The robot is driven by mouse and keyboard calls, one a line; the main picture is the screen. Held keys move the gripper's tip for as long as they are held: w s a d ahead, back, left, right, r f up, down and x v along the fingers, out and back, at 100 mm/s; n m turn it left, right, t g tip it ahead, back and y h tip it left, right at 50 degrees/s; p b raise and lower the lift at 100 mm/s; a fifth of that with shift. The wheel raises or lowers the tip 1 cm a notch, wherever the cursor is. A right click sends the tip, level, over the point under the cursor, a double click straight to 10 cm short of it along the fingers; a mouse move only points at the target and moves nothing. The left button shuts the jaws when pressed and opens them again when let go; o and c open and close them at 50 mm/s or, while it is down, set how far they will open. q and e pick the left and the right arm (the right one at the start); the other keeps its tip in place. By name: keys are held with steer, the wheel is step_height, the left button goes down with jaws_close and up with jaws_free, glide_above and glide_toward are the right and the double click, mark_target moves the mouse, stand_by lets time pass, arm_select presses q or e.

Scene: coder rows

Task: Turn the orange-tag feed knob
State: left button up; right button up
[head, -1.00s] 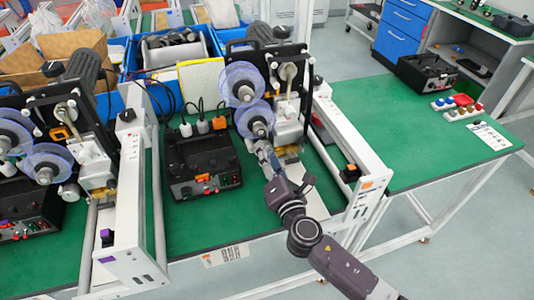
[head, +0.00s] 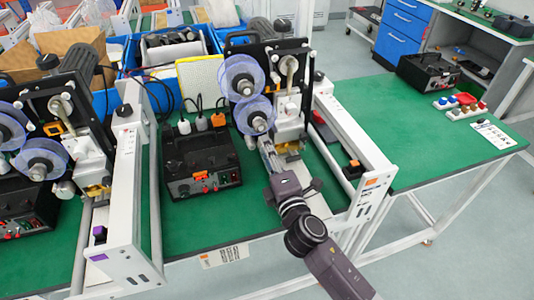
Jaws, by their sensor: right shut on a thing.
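The coder machine in the middle has an orange tag (head: 371,181) on the end of its white frame and two clear blue discs (head: 253,116). An orange tag (head: 200,174) also marks the black control box (head: 199,158) left of it. My right gripper (head: 266,146) reaches in from below, its fingers at the machine just under the lower disc. It is shut on a small part there, apparently the feed knob, which the fingers mostly hide. My left gripper is out of view.
A similar machine with a purple tag (head: 99,233) stands at the left. The white rail (head: 350,135) runs close to the right of my right gripper. Blue bins (head: 180,48) stand behind. The green table (head: 400,140) is mostly clear farther right.

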steer(key=m, duration=0.5)
steer(key=shift+m, duration=0.3)
stand_by(0.4)
steer(key=o, duration=1.1)
steer(key=v, duration=1.2)
